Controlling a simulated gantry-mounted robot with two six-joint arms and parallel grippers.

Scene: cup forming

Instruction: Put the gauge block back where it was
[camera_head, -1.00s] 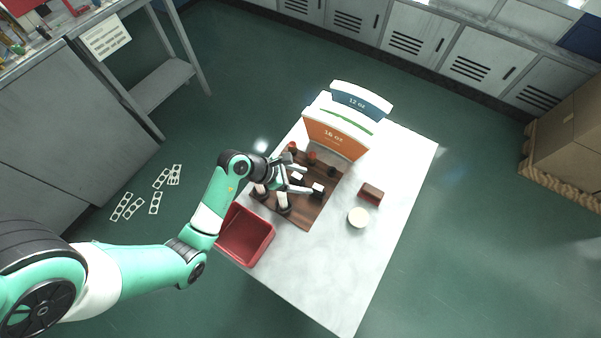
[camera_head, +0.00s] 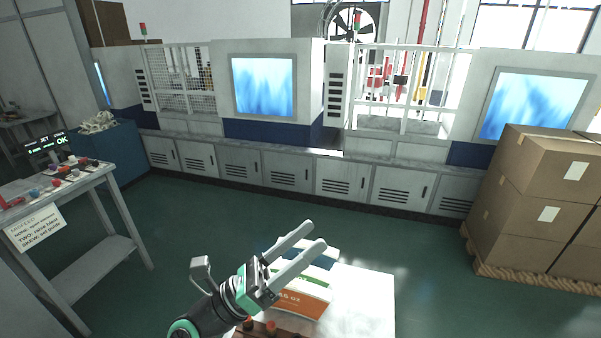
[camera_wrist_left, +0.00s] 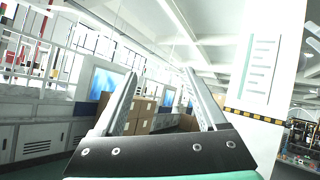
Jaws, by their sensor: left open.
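I cannot make out the gauge block in either current view. My left gripper (camera_head: 313,235) is raised above the back of the white table (camera_head: 370,300) in the head view, its two fingers apart and nothing between them. In the left wrist view the left gripper (camera_wrist_left: 162,76) is also open and empty, pointing at the room. Only the back strip of a dark wooden board (camera_head: 285,332) shows at the bottom edge, with red-orange knobs on it. Most of the board and the front of the table are out of frame. My right gripper is not in view.
Stacked cartons (camera_head: 545,200) stand at right. Open floor lies between.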

